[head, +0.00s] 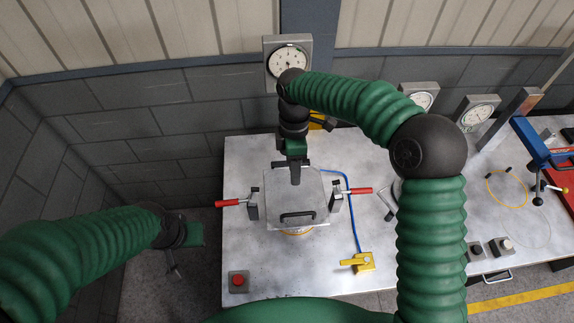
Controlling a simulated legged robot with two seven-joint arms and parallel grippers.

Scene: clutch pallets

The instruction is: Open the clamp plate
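The clamp plate (297,190) is a grey square plate lying roughly flat over the fixture on the metal table, with a black handle (298,215) on its near side. A clamp with a red handle stands on its left (229,202) and another on its right (357,190); both red handles point outward. My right gripper (295,179) points down at the far part of the plate; its fingers look close together, and whether they touch the plate is unclear. My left gripper (176,266) hangs left of the table, away from the plate, its fingers small and dark.
A dial gauge (288,62) stands behind the plate. A blue cable runs to a yellow valve (358,262) on the right. A red button box (238,281) sits at the table's near left. More gauges and a blue-and-red device (545,150) stand on the right.

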